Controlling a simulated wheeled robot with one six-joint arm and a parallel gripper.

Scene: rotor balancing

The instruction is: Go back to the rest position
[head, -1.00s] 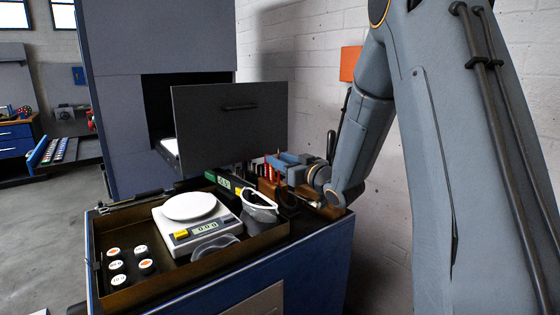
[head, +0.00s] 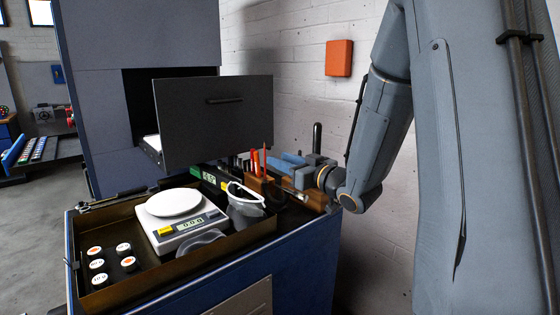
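My gripper (head: 296,160) is at the right end of my arm's reach, low over the back right of the blue cabinet (head: 300,262). It points left, close to a wooden block (head: 262,184) with red pens or tools standing in it. I cannot tell whether it touches anything there. Its fingers are small and partly overlapped, so their opening does not show, and no held thing is visible.
A brown tray (head: 128,300) holds a scale (head: 178,228) reading 0.00, several round weights (head: 97,265), safety glasses (head: 246,194) and a clear cup. A grey hinged panel (head: 212,120) stands open behind. An orange box (head: 339,58) hangs on the wall. Floor at left is clear.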

